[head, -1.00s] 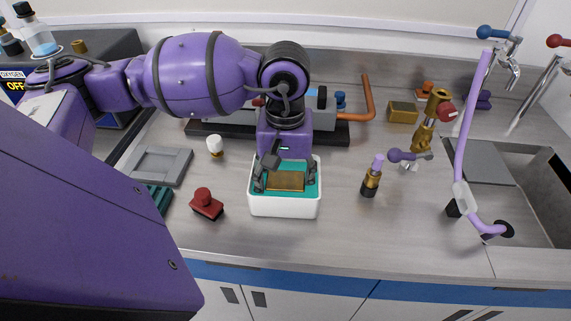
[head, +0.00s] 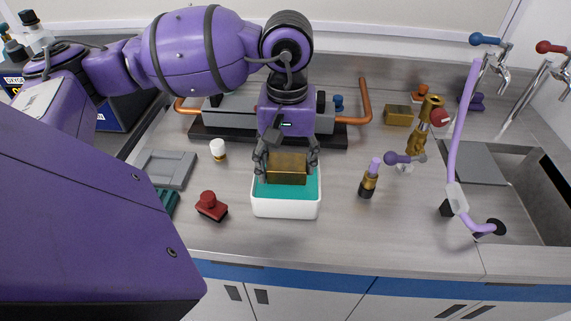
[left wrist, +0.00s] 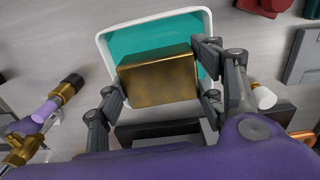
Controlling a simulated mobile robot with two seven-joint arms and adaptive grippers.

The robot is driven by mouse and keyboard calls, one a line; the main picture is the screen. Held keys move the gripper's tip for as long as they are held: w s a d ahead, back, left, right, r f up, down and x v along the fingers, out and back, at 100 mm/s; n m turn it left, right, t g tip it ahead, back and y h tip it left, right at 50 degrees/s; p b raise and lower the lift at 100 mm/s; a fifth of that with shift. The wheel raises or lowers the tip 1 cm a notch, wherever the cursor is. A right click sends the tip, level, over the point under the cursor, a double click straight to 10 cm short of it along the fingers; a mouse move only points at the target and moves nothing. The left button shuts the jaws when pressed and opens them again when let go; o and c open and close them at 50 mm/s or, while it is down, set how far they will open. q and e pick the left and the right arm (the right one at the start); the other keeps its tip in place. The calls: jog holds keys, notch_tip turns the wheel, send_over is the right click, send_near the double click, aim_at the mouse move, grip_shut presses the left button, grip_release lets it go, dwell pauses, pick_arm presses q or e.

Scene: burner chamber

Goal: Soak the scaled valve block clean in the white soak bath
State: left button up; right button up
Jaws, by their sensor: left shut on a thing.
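The valve block (head: 287,168) is a brass-coloured box with some darker patches in the left wrist view (left wrist: 158,78). My left gripper (head: 287,162) is shut on it, one finger on each side. It holds the block above the back part of the white soak bath (head: 285,209), which is filled with teal liquid. The bath's white rim also shows in the left wrist view (left wrist: 150,25). The block's underside is hidden. My right gripper is not in view.
A red-knobbed block (head: 211,207) and a white-capped fitting (head: 218,150) stand left of the bath. A brass-and-purple torch-like piece (head: 369,180) stands right. A second brass block (head: 398,115) lies farther back. The sink (head: 520,190) is at far right. Front counter is clear.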

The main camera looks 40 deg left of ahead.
pick_arm(q)
jog(key=shift+r+p, duration=0.65)
jog(key=shift+r, duration=1.45)
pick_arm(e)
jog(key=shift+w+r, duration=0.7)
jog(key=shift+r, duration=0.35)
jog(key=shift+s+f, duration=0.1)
